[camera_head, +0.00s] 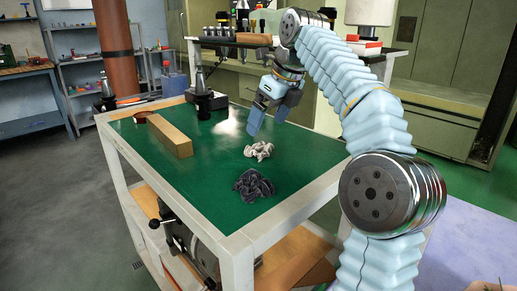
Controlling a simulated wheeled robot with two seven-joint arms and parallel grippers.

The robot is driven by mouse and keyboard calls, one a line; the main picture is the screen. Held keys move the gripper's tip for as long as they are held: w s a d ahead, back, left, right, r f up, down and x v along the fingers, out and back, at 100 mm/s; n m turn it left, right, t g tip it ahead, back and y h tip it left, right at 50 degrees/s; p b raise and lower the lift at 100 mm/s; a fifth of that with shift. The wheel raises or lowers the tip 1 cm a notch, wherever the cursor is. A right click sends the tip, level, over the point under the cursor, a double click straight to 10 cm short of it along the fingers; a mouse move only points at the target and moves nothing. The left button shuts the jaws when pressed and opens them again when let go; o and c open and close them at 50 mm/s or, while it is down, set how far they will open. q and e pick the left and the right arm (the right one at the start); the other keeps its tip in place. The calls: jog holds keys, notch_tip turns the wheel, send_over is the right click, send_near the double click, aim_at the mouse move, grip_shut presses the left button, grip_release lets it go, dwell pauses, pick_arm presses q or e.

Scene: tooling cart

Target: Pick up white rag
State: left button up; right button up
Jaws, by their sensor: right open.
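The white rag (259,150) lies crumpled on the green top of the tooling cart (215,190), near the cart's right side. A dark grey rag (254,186) lies crumpled just in front of it, apart from it. My right gripper (266,124) is above the cart top, behind the white rag in the picture and apart from it. It points down, is open and holds nothing that I can see. My left gripper is not in view.
A long wooden block (169,136) lies on the cart's left part. A tool holder (203,95) stands at the far left corner. A workbench (385,52) with more holders stands behind. The cart top's front left is clear.

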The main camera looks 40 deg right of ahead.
aim_at(257, 143)
jog(key=x, duration=0.7)
jog(key=shift+c, duration=0.2)
jog(key=c, duration=1.1)
jog(key=shift+r, duration=0.1)
jog(key=shift+r, duration=0.55)
jog(key=s+a+r, duration=0.1)
jog(key=a+r, duration=0.3)
jog(key=s+a+r, duration=0.1)
jog(key=a+r, duration=0.2)
jog(key=a, duration=0.2)
jog(key=a+r, duration=0.4)
jog(key=shift+s+a+r, duration=0.3)
jog(key=shift+s, duration=0.1)
